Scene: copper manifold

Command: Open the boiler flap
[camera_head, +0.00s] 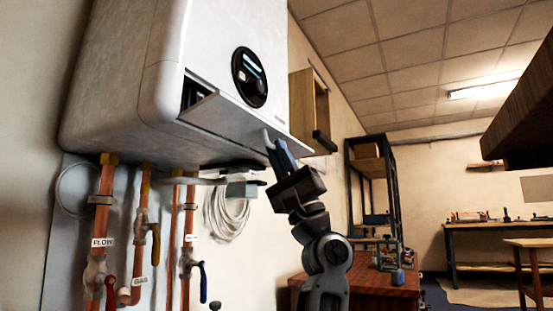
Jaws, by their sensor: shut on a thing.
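The white boiler (125,85) hangs on the wall at the upper left, with a round dark dial panel (249,77) on its front. The boiler flap (232,120) is below the dial and tilted outward from the front. A dark gap shows behind its left end, so it stands partly open. My gripper (270,144) is at the flap's lower outer edge, right of its middle, reaching up from below. Its fingers are shut on the flap. The exact contact is small and partly hidden by the fingers.
Copper pipes (102,215) with labels and coloured valve handles run below the boiler. A coiled white cable (228,215) hangs behind my arm. A wooden wall cabinet (309,105) is just right of the boiler. A dark overhanging wooden piece (520,120) is at the right.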

